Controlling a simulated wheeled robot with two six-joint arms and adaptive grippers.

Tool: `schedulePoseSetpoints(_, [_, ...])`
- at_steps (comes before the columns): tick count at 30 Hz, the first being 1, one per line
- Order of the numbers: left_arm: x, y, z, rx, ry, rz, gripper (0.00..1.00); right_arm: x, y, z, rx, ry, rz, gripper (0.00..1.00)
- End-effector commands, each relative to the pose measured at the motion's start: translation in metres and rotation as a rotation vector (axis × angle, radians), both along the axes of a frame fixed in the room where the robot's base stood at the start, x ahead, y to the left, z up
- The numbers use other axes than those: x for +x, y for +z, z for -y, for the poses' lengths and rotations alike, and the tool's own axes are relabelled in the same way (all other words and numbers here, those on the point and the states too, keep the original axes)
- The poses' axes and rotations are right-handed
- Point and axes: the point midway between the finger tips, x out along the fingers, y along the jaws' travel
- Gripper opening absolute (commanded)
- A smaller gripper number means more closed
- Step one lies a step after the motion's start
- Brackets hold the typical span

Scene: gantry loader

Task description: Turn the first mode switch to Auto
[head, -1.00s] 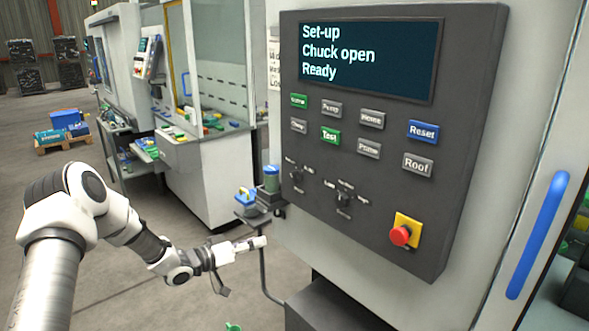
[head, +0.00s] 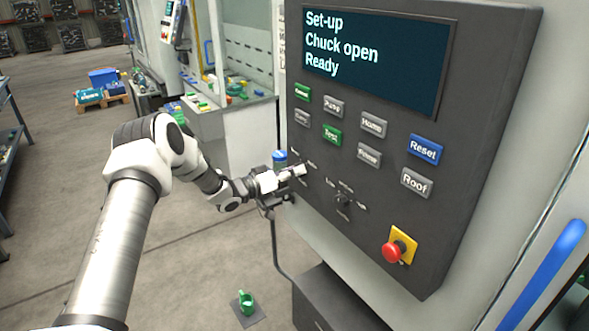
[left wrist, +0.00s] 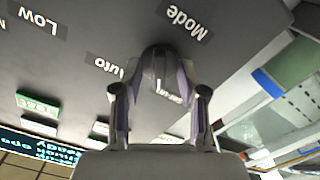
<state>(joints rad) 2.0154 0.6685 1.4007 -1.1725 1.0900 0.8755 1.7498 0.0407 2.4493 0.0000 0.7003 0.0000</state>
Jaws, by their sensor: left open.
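The dark control panel (head: 460,190) fills the right of the head view; its display (head: 378,60) reads "Set-up / Chuck open / Ready". My left gripper (head: 298,172) is at the panel's lower left edge, over the first mode switch, which it hides there. In the left wrist view, seen upside down, the open fingers (left wrist: 160,85) point at the panel, with a dark round mode switch knob (left wrist: 160,56) between or just beyond their tips. The labels "Mode" (left wrist: 186,20) and "Auto" (left wrist: 115,66) flank it. I cannot tell whether the fingers touch it or where it points.
A second switch (head: 343,199) sits to the right on the panel, with a red emergency stop (head: 393,251) lower right. Buttons, including Reset (head: 425,149) and Roof (head: 417,182), are above. A green object (head: 246,302) stands on the floor below.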

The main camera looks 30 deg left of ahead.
Motion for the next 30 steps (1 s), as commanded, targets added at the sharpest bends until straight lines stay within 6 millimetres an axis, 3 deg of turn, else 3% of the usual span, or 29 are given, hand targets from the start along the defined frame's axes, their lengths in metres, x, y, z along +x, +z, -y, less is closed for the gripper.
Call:
schedulePoseSetpoints(7, [0.0025,0.0006,0.0009,0.001,0.000,0.001,0.39,-0.0004,0.0004,-0.0001,0.000,0.001,-0.001,0.40])
schedulePoseSetpoints(10, [0.0024,0.0005,0.0009,0.001,0.000,0.001,0.03,-0.0003,0.0003,-0.0001,0.000,0.001,-0.001,0.40])
schedulePoseSetpoints(11, [0.0024,0.0005,0.0009,0.001,0.000,0.001,0.00,-0.0003,0.0003,-0.0001,0.000,0.001,-0.001,0.40])
schedulePoseSetpoints(30, [0.0019,-0.0011,0.0018,0.113,-0.001,0.047,0.00,-0.0003,-0.0075,-0.0001,0.000,0.001,-0.001,0.40])
